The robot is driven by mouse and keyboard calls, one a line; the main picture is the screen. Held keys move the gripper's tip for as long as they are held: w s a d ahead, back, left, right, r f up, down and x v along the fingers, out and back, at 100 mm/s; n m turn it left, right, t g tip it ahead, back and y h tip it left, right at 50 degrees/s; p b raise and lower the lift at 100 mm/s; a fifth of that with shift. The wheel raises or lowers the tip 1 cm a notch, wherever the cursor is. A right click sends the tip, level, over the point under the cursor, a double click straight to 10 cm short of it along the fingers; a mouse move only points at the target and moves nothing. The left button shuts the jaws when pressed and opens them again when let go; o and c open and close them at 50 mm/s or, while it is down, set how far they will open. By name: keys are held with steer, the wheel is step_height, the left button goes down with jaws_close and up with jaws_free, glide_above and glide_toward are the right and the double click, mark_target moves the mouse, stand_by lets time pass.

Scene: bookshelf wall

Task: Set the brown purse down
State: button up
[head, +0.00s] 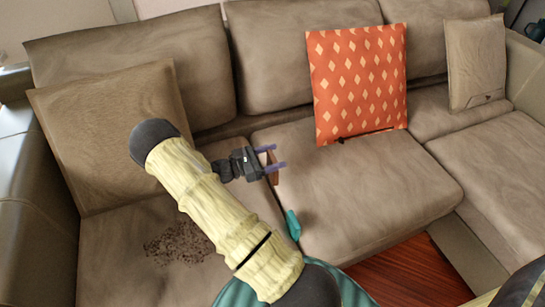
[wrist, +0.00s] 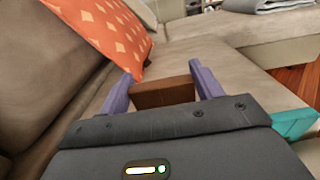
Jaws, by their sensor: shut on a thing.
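My gripper (head: 270,170) is over the middle seat of the sofa (head: 350,190). Its purple fingers are shut on a small brown purse (wrist: 164,92), one finger on each side in the wrist view. In the head view the purse (head: 271,158) shows only as a thin brown piece between the fingers. I cannot tell whether its underside touches the cushion. My arm hides part of the left seat.
An orange cushion with pale diamonds (head: 358,82) leans on the middle backrest. A teal thing (head: 292,225) lies at the seat's front. Beige cushions stand left (head: 110,135) and right (head: 476,62). The middle seat has bare room right of my gripper.

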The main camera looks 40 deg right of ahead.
steer(key=shift+r+t, duration=0.15)
steer(key=shift+t, duration=0.15)
steer(key=w+a+r+n+t+y, duration=0.25)
steer(key=w+a+n+t, duration=0.55)
steer(key=t, duration=0.5)
steer(key=a+f+n+t+y, duration=0.2)
steer(key=a+n+t+y, duration=0.6)
steer(key=a, duration=0.7)
steer(key=shift+w+f+n+y, duration=0.2)
steer(key=shift+w+n+y, duration=0.25)
steer(key=shift+n+y, duration=0.4)
steer(key=shift+d, duration=0.1)
